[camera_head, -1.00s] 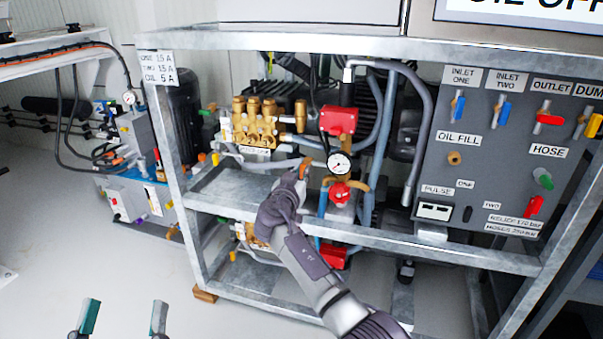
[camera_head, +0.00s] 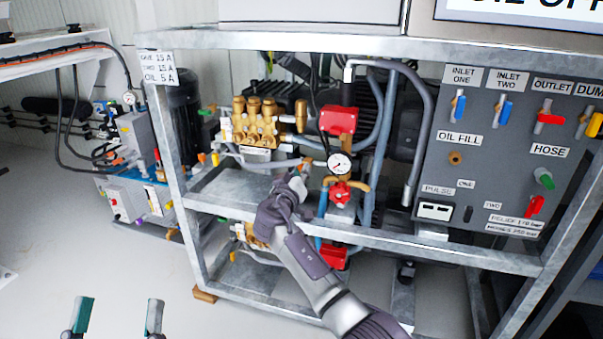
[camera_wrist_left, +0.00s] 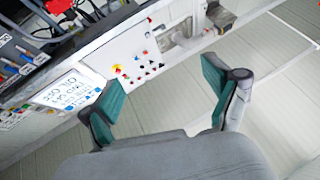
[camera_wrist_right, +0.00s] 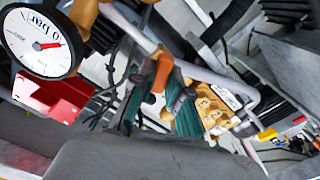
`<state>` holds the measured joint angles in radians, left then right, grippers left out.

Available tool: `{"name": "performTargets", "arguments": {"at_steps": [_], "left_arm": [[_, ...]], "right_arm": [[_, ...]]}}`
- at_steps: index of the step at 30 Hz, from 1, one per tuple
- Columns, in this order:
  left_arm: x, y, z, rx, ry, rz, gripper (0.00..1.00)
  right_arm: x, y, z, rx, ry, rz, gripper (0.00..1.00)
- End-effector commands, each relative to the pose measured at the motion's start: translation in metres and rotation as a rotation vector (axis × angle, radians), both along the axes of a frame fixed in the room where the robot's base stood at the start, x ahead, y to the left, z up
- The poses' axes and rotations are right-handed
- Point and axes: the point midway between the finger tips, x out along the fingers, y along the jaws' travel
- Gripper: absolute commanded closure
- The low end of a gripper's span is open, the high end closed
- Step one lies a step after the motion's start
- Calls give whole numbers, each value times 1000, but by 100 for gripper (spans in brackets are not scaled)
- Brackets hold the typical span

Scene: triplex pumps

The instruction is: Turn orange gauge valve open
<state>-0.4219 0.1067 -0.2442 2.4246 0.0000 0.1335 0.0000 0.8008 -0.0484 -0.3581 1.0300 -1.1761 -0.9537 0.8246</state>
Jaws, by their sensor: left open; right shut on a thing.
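The orange gauge valve handle (camera_head: 307,164) sits left of the round white pressure gauge (camera_head: 340,164) in the head view. My right gripper (camera_head: 298,182) reaches up to it from below. In the right wrist view the orange handle (camera_wrist_right: 163,72) stands between the green fingertips of the right gripper (camera_wrist_right: 158,92), which is shut on it. The gauge face (camera_wrist_right: 38,42) fills the upper left there, with a red needle. My left gripper (camera_head: 115,310) is open and empty at the lower left, away from the frame. It shows its spread green fingers in the left wrist view (camera_wrist_left: 162,85).
A grey metal frame rail (camera_head: 380,240) runs in front of the pumps, under my right arm. Brass pump heads (camera_head: 257,122), a red box (camera_head: 338,121) and a red valve (camera_head: 340,192) are close by. A grey control panel (camera_head: 500,150) stands at right.

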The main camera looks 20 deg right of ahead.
Motion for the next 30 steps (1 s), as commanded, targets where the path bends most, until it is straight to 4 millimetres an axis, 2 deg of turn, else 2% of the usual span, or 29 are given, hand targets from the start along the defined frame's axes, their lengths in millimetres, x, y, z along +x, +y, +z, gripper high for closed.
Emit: {"name": "performTargets", "arguments": {"at_steps": [8,14,22,30], "left_arm": [[12,0,-20,39,145,9,11],[19,2,-45,82,298,18,11],[21,8,-91,151,560,33,11],[9,19,-136,215,820,49,11]], "right_arm": [[0,1,-1,-219,151,1,100],[1,1,-1,-377,258,1,100],[1,2,-1,-588,400,1,100],[1,2,-2,-768,522,1,100]]}}
